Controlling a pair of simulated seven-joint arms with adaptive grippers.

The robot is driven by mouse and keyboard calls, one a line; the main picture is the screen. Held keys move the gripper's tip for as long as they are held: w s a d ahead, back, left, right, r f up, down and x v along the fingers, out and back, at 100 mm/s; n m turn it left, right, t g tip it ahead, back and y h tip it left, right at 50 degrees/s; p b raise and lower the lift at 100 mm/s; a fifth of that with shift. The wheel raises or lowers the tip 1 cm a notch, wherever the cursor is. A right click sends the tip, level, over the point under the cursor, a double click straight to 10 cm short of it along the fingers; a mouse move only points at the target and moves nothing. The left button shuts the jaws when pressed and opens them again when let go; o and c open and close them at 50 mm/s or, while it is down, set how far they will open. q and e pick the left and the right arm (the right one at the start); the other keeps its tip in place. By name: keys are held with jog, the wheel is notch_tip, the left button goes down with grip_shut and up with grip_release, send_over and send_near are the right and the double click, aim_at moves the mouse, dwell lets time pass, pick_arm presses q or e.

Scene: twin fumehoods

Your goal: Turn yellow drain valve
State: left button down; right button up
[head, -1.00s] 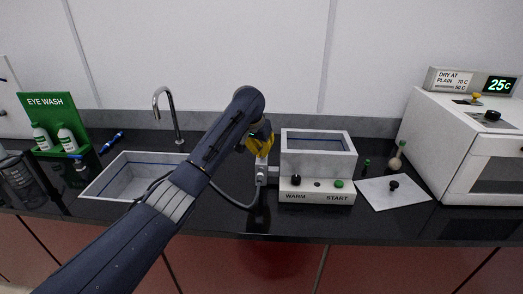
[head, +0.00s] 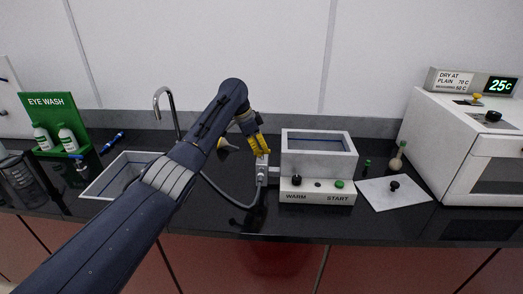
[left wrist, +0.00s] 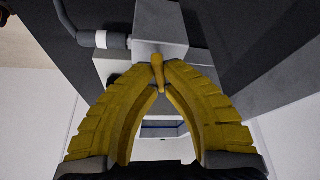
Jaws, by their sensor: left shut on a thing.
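The drain valve is a grey block (head: 262,172) on the left side of the white water bath (head: 318,165), with a grey hose running from it. Its small orange-yellow lever (left wrist: 157,72) shows in the left wrist view, sticking out from the grey block (left wrist: 160,30). My left gripper (head: 262,152) is at the top of the valve in the head view. In the left wrist view its yellow fingers (left wrist: 158,84) close together at the tips on the lever. The fingers hide part of the lever. My right gripper is not in view.
A sink (head: 115,177) with a tap lies at the left, near the green eye wash stand (head: 55,122). A white plate (head: 410,196) and a white oven (head: 465,150) are at the right.

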pick_arm(q)
jog(key=shift+m+g, duration=0.4)
jog(key=shift+m, duration=0.8)
jog(key=shift+f+m, duration=0.1)
jog(key=shift+m, duration=0.3)
jog(key=c, duration=1.5)
grip_release()
jog(key=shift+w, duration=0.1)
jog(key=v, duration=1.2)
jog(key=shift+w, duration=0.15)
